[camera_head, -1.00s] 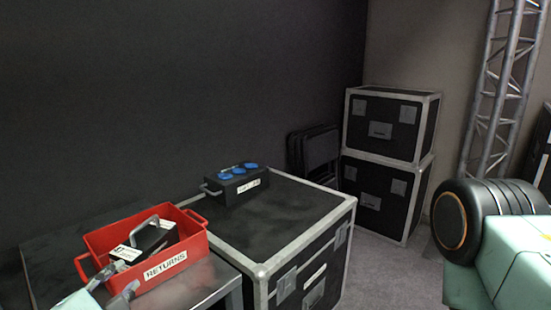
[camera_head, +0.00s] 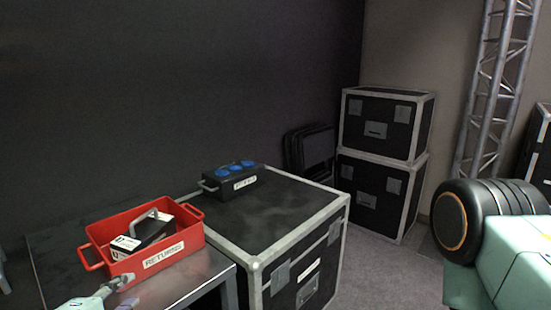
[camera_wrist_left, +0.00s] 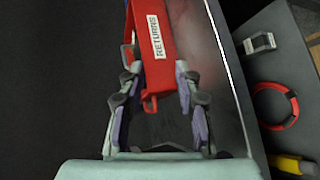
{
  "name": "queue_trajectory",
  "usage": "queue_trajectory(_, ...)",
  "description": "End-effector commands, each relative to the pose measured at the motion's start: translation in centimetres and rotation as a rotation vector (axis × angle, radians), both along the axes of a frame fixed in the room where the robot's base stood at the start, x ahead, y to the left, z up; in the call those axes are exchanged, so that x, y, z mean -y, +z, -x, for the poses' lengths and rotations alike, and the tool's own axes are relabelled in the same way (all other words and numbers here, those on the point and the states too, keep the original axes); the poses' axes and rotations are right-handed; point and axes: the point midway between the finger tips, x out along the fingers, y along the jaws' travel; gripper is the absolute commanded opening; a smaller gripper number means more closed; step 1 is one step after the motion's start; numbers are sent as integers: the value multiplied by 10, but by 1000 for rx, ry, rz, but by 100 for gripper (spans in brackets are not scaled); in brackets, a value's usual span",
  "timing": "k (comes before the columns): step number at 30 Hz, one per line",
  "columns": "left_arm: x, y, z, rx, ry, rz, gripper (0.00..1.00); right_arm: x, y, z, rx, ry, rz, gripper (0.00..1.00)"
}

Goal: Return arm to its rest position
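My left gripper (camera_head: 124,290) is at the bottom left of the head view, at the near side of a red bin (camera_head: 115,272) labelled RETURNS. In the left wrist view its two purple-padded fingers (camera_wrist_left: 158,108) are spread apart with nothing gripped. The red bin (camera_wrist_left: 152,72) lies ahead of them, and its end handle shows in the gap between the fingers. A black box with a grey handle and white label (camera_head: 140,238) lies in the bin. My right gripper is in neither view.
The bin stands on a grey metal table (camera_head: 190,283). Beside it is a black flight case (camera_head: 285,215) carrying a black box with blue sockets (camera_head: 232,183). Stacked cases (camera_head: 378,155) and a truss (camera_head: 492,90) stand behind. The wrist view shows a red ring (camera_wrist_left: 275,105) at right.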

Motion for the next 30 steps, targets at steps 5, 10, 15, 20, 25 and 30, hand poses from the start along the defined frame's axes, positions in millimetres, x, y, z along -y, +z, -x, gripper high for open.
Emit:
queue_trajectory(5, 10, -35, 15, -139, -170, -285, 33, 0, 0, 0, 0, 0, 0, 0)
queue_trajectory(10, 25, -99, 57, -352, -474, -624, 33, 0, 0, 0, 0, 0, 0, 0)
queue_trajectory(15, 38, -172, 134, -589, -904, -910, 33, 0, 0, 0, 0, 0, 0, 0)
queue_trajectory(20, 43, -222, 217, -768, -1243, -1012, 33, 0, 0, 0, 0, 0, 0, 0)
queue_trajectory(25, 48, -244, 267, -848, -1382, -1016, 33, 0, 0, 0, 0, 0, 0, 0)
queue_trajectory(30, 49, -247, 274, -856, -1398, -1014, 33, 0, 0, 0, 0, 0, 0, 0)
